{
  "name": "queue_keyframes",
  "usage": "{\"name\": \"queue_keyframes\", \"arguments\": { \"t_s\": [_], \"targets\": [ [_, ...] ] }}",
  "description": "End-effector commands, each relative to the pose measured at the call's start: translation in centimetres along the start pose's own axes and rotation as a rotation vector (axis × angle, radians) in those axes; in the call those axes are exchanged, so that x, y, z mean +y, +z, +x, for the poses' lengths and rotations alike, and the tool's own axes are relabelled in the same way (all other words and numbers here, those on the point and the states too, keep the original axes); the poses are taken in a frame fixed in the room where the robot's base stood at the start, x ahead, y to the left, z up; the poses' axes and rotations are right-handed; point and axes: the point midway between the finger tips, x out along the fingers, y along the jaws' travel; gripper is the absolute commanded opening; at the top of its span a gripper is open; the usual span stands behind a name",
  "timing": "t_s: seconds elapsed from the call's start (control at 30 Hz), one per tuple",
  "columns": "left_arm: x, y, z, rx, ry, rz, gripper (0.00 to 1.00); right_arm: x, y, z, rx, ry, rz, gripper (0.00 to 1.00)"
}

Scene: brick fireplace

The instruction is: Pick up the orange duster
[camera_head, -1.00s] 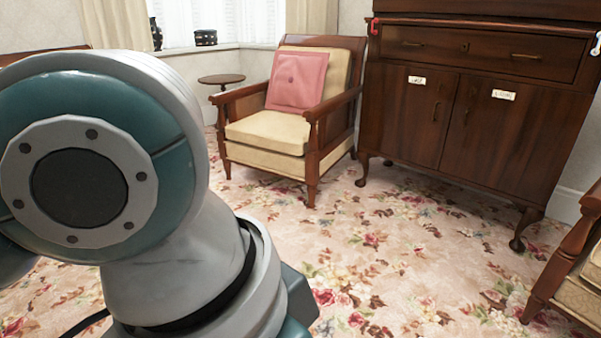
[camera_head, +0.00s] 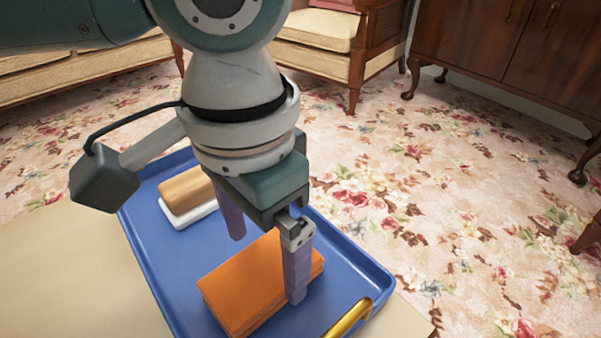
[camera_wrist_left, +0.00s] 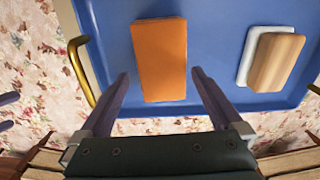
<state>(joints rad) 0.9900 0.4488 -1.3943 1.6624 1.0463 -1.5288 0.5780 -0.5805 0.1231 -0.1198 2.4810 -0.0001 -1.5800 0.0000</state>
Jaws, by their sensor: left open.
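The orange duster (camera_head: 245,285) is a folded cloth block lying flat in a blue tray (camera_head: 170,270). My left gripper (camera_head: 267,268) points down over the tray, open and empty, with one purple-grey finger on each side of the duster. In the left wrist view the duster (camera_wrist_left: 160,60) lies between and just beyond the two fingertips (camera_wrist_left: 160,73), with a gap on both sides. I cannot tell from these views whether a finger touches it. Purple finger-like pieces at the left edge of the wrist view may belong to my right gripper.
A wood-backed white block (camera_head: 188,196) lies in the tray's far left part. A gold handle (camera_head: 348,318) rises at the tray's near right edge. The tray sits on a beige surface (camera_head: 60,270). Armchairs and a dark cabinet (camera_head: 520,60) stand beyond on the floral carpet.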

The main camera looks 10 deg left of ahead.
Motion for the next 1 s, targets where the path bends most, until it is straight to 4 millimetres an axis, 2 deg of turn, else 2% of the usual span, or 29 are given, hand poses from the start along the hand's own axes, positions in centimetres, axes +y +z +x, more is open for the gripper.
{"name": "queue_keyframes", "arguments": {
  "t_s": [0.03, 0.2, 0.47, 1.0],
  "targets": [
    [-0.1, 0.1, 1.4, -0.001, -0.001, 0.000, 1.00, -0.1, 0.4, 1.3, 0.000, 0.000, 0.000, 1.00],
    [-0.2, 0.3, 3.9, -0.001, 0.000, 0.001, 1.00, -0.1, 1.0, 3.2, 0.000, 0.000, 0.000, 1.00],
    [-0.2, 0.2, 3.9, 0.000, 0.000, 0.001, 1.00, -0.1, 1.0, 3.1, 0.000, 0.000, 0.000, 1.00],
    [-0.2, 0.3, 3.9, 0.000, 0.000, 0.001, 0.40, -0.2, 0.9, 3.1, 0.001, -0.004, 0.005, 1.00]
  ]
}}
